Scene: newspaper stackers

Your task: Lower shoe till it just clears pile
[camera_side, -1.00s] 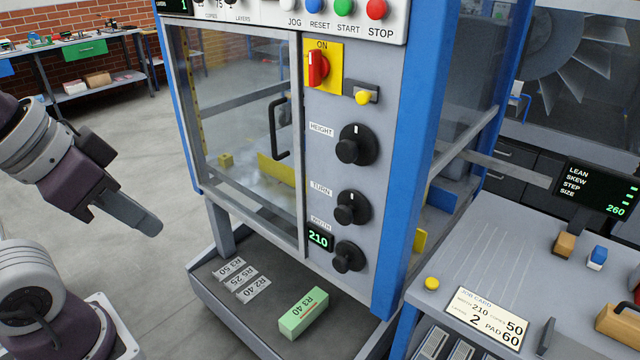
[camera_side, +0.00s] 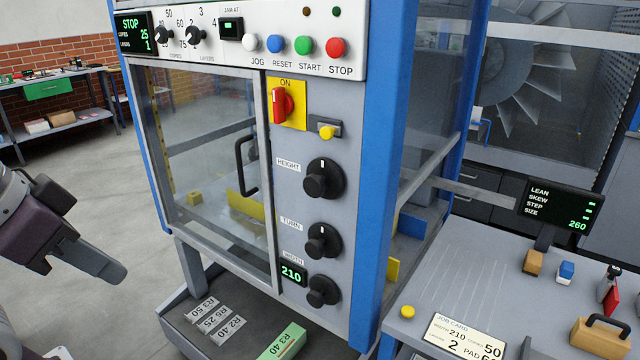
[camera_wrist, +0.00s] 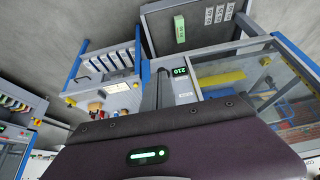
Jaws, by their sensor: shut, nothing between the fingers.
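The machine's HEIGHT knob (camera_side: 325,180) is black, with its white mark pointing up, on the grey front panel. The shoe and pile cannot be made out for certain behind the glass door (camera_side: 215,150); a yellow plate (camera_side: 245,205) and a pale, blurred shape show low inside. My gripper (camera_side: 116,274) is at the left in the side view, left of the door and apart from the machine. Its fingers are shut and empty. In the wrist view, my dark gripper housing fills the lower part, and the green block (camera_wrist: 180,28) shows near the top.
TURN knob (camera_side: 323,240) and WIDTH knob (camera_side: 322,290) sit below HEIGHT. The red switch (camera_side: 283,104) is at ON. The black display (camera_side: 132,33) reads STOP, copies 25, layers 1. The door handle (camera_side: 246,165) juts out. A side table (camera_side: 450,265) holds the job card (camera_side: 466,338).

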